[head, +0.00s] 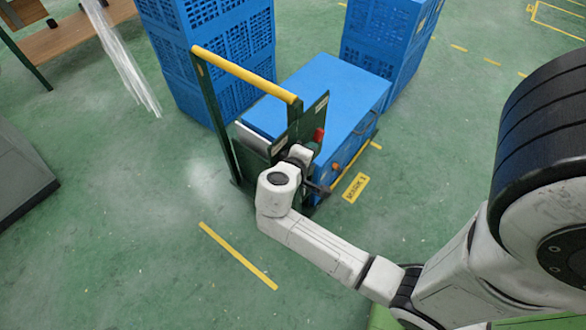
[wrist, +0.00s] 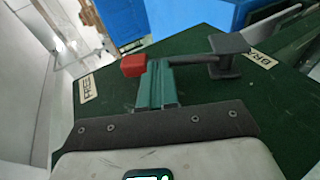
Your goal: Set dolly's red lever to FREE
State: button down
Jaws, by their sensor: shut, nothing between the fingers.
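The dolly (head: 208,105) has a dark green frame with a yellow handlebar and carries a blue box. Its red lever knob (head: 319,134) shows on the upright panel. In the wrist view the red knob (wrist: 133,65) sits at the left end of a dark bar, on the side of the left label (wrist: 88,88); that label is hard to read. The right label (wrist: 266,61) begins "BRA". My gripper (wrist: 157,75) is shut and empty, its green fingers right beside the knob; I cannot tell whether they touch it. In the head view my wrist largely hides the gripper.
Blue crate stacks stand behind the dolly at left (head: 215,60) and right (head: 390,35). A wooden bench (head: 70,38) is at the upper left and a grey block (head: 20,170) at the left edge. The green floor in front is clear, with yellow markings.

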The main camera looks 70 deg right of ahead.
jog(key=shift+s+d, duration=0.1)
jog(key=shift+d, duration=0.2)
jog(key=shift+d, duration=0.1)
dwell(0.3)
jog(key=shift+p, duration=0.4)
